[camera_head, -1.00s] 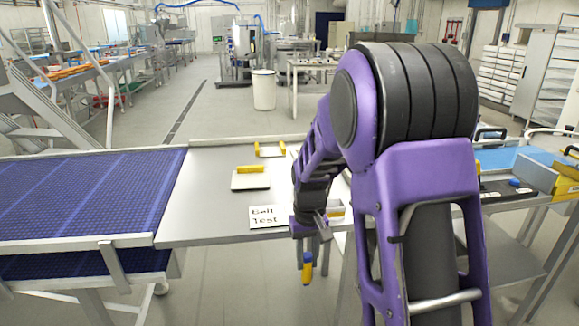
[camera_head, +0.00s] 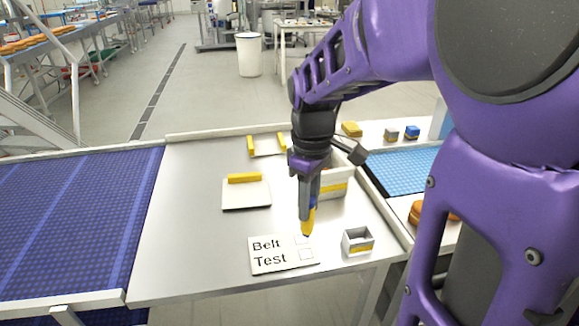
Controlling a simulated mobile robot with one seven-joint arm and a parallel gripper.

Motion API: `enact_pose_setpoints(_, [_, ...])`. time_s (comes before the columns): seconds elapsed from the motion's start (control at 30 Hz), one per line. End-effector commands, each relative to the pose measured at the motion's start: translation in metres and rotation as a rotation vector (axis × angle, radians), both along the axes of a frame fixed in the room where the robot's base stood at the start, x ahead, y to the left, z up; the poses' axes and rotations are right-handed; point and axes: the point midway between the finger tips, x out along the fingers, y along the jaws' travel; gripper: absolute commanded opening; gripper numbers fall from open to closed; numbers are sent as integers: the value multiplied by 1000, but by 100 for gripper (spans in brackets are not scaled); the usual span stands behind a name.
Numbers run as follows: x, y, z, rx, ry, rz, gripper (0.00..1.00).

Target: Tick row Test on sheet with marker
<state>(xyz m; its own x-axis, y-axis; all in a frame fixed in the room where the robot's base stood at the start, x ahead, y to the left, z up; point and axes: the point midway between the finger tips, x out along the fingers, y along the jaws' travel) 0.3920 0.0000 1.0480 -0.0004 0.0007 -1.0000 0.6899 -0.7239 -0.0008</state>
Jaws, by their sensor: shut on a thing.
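The white sheet (camera_head: 270,264) lies near the front edge of the metal table, with the rows "Belt" and "Test" in black. Each row has a box at its right; the Test box (camera_head: 306,254) looks empty. My gripper (camera_head: 309,205) is shut on the marker (camera_head: 309,221), which is yellow with a blue part and a dark tip pointing down. The tip is over the sheet's upper right corner, by the Belt box (camera_head: 302,240). I cannot tell whether it touches the sheet or whether the Belt box holds a mark.
A small grey and yellow open box (camera_head: 357,241) stands right of the sheet. A larger white and yellow box (camera_head: 333,182) is behind my gripper. A white pad with a yellow bar (camera_head: 246,193) lies behind the sheet. A blue belt (camera_head: 70,220) adjoins the table at left.

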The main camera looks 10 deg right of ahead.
Motion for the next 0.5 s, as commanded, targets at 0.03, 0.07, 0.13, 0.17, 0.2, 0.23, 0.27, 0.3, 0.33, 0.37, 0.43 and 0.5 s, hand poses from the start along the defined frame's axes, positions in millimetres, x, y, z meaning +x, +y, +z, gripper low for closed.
enact_pose_setpoints(0.03, [-2, 0, 2, -1, -1, 11, 0])
enact_pose_setpoints(0.07, [-3, 0, 3, -1, -1, 16, 0])
enact_pose_setpoints(0.13, [-4, 0, 3, -1, 0, 23, 0])
enact_pose_setpoints(0.17, [-4, 0, 2, -1, 0, 25, 0])
enact_pose_setpoints(0.2, [-4, 0, 1, -1, 1, 26, 0])
enact_pose_setpoints(0.23, [-4, 0, -1, -1, 1, 26, 0])
enact_pose_setpoints(0.27, [-4, 0, -2, -1, 1, 26, 0])
enact_pose_setpoints(0.3, [-4, 0, -5, -1, 1, 25, 0])
enact_pose_setpoints(0.33, [-4, 0, -7, -1, 1, 25, 0])
enact_pose_setpoints(0.37, [-4, 0, -10, -1, 1, 25, 0])
enact_pose_setpoints(0.43, [-4, 0, -16, -1, 1, 24, 0])
enact_pose_setpoints(0.5, [-4, 0, -24, -1, 2, 24, 0])
